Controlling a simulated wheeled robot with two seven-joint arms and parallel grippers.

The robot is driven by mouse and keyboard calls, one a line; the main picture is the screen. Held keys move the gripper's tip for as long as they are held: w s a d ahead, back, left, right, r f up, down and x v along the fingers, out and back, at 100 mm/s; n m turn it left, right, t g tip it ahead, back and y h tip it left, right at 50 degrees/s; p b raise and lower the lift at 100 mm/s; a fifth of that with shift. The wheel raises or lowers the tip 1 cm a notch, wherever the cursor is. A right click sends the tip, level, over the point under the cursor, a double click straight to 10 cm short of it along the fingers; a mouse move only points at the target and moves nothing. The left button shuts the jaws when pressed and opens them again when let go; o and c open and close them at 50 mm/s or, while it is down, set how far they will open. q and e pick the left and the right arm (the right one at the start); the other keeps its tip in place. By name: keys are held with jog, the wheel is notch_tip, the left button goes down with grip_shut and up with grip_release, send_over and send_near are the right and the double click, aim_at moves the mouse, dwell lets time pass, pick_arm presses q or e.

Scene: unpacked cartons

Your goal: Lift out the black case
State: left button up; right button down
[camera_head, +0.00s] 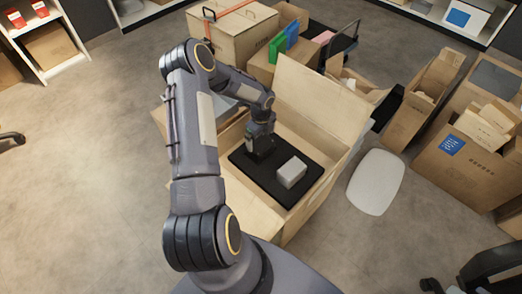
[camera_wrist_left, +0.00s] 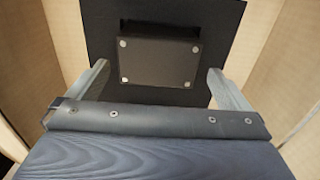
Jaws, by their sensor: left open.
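The black case (camera_wrist_left: 160,58) is a dark box with a pale dot near each corner of the face towards me. It sits on a flat black pad (camera_head: 302,189) in an open wooden-looking carton (camera_head: 322,95). In the head view the case is largely covered by my left gripper (camera_head: 260,147) and hard to tell from it. My left gripper (camera_wrist_left: 158,78) is open, its pale fingers on either side of the case in the wrist view, with visible gaps. I cannot tell how deep the fingertips reach. My right gripper is out of view.
A light grey block (camera_head: 292,172) lies on the same pad, right of my gripper. The carton walls rise around the pad. More cartons (camera_head: 232,32) stand behind and to the right, and a pale oval seat (camera_head: 376,181) is beside the carton.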

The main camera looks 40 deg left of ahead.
aim_at(261, 144)
pick_arm(q)
notch_tip(261, 144, down, 5)
jog(key=shift+s+d+r+b, duration=0.1)
jog(key=shift+s+r+b, duration=0.1)
jog(key=shift+b, duration=0.45)
jog(key=c, duration=0.8)
jog(key=shift+o, duration=0.2)
notch_tip(261, 144, up, 10)
jog(key=p, duration=0.2)
jog(key=shift+w+r+p, duration=0.1)
jog(key=shift+p, duration=0.3)
